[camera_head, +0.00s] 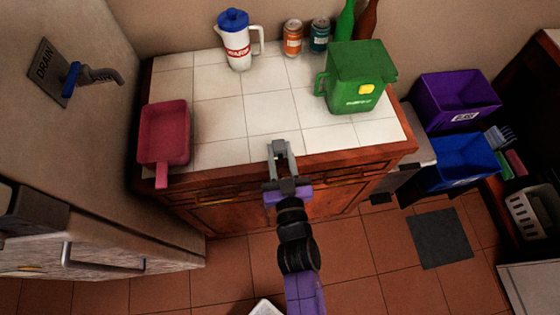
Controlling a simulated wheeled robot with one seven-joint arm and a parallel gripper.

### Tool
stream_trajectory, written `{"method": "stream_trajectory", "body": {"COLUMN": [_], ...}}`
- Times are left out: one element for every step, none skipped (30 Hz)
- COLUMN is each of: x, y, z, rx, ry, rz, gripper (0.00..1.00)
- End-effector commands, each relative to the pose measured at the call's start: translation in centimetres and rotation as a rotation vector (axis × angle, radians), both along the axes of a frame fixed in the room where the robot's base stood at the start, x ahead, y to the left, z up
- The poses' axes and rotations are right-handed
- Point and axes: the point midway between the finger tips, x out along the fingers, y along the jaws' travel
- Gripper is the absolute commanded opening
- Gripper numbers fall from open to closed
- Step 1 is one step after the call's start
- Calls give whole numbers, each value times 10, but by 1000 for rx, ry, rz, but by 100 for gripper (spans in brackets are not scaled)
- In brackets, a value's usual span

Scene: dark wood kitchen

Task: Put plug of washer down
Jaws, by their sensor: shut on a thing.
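My gripper (280,156) is in the middle of the view, over the front edge of the tiled counter (215,115). Its fingers point toward the back of the counter. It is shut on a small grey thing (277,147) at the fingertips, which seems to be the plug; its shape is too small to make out. No cord shows. I cannot tell whether the plug touches the counter or is held above it. No washer can be made out for sure.
A red pan (165,135) lies on the counter's left. A white and blue pitcher (236,45), cans (293,38), bottles and a green box (357,80) stand at the back and right. The tiles between are clear. A drain tap (95,76) juts from the left wall.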

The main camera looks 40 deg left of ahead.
Motion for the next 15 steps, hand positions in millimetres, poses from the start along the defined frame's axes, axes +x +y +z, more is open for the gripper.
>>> {"method": "stream_trajectory", "body": {"x": [0,1,1,1,0,0,0,0,0,0,0,0,0,0,0], "y": [0,-1,0,0,0,0,0,0,0,0,0,0,0,0,0], "z": [-12,-17,-23,-27,-31,-35,-37,-38,-39,-39,-39,-38,-38,-38,-38], "rx": [-1,-1,-1,-2,-1,-1,-1,0,1,0,0,0,0,0,0], "ry": [1,0,2,1,2,1,0,0,1,0,0,0,0,0,0], "rz": [-1,-2,-1,-1,-1,-1,0,0,0,0,0,0,0,0,0], "gripper": [0,0,0,0,0,0,0,0,0,0,0,0,0,0,0]}}
